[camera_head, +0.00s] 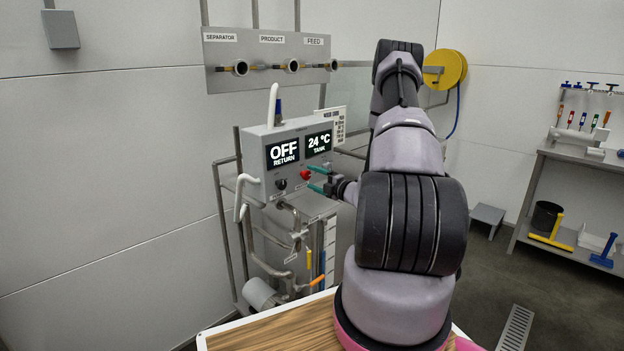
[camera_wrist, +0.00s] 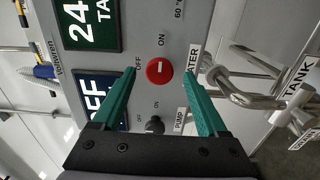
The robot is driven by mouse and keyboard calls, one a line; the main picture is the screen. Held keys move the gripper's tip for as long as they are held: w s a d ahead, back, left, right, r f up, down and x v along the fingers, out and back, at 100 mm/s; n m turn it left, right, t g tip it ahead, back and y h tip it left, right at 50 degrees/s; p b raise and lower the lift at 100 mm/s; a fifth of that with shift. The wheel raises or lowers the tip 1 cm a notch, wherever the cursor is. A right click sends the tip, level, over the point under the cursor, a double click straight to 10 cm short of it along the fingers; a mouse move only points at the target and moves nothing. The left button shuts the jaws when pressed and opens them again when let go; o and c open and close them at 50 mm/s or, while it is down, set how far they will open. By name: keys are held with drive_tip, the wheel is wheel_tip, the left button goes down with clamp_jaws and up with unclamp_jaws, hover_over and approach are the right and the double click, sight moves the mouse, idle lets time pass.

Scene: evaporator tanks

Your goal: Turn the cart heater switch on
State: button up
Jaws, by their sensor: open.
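The cart heater switch is a red round knob (camera_head: 305,174) on the front of the grey control box (camera_head: 262,158). In the wrist view the red knob (camera_wrist: 160,72) has a short white mark, with OFF and ON printed beside it. Which label the mark points to is not clear. My gripper (camera_head: 310,178) is open with green fingers. In the wrist view its fingertips (camera_wrist: 158,76) lie on either side of the knob with gaps showing, and I see no contact. The box displays read OFF RETURN and 24 °C TANK.
A black pump knob (camera_wrist: 154,125) sits close to the red knob, between my fingers in the wrist view. A bent metal pipe (camera_wrist: 235,98) runs near the right finger. Valves (camera_head: 292,66) are on a wall panel above. A shelf (camera_head: 570,155) stands at the right.

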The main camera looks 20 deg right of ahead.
drive_tip(key=v, duration=0.9)
drive_tip(key=shift+s, duration=0.35)
drive_tip(key=shift+d, duration=0.15)
